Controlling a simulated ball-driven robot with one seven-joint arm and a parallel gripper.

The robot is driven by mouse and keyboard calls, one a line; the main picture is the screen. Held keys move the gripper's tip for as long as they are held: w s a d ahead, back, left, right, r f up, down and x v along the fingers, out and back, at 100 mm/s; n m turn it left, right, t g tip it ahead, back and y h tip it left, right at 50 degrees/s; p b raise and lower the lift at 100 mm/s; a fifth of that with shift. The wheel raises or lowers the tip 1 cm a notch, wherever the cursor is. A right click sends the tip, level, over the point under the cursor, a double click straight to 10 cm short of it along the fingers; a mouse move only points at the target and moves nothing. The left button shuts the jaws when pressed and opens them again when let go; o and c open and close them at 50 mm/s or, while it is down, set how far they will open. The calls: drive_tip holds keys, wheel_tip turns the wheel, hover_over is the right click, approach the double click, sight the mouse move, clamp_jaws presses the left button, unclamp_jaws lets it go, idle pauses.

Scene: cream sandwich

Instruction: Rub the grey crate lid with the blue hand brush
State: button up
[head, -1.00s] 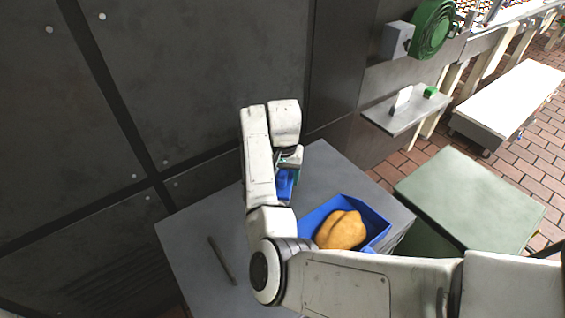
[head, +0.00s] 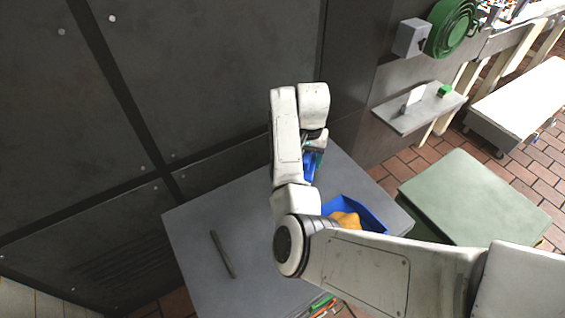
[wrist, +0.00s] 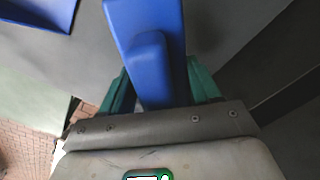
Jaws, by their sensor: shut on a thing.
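The blue hand brush is held by my gripper and shows in the head view (head: 309,168) as a small blue block, partly hidden by my arm. In the wrist view the blue brush (wrist: 148,55) fills the upper middle, between the teal fingers of my gripper (wrist: 160,88). My gripper is shut on it. The grey top that appears to be the crate lid (head: 200,235) lies below and around my arm. The brush is over its far part; I cannot tell whether it touches. The brush's bristles are not visible.
A blue tray (head: 372,213) with a tan lump (head: 345,219) sits on the right of the grey top, partly behind my arm. A dark rod (head: 222,255) lies on the left. A dark panelled wall (head: 200,80) stands behind. A green box (head: 475,200) stands right.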

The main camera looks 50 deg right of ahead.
drive_tip(key=shift+d+r+p, duration=0.1)
drive_tip(key=shift+r+p, duration=1.8)
drive_tip(key=shift+r, duration=0.6)
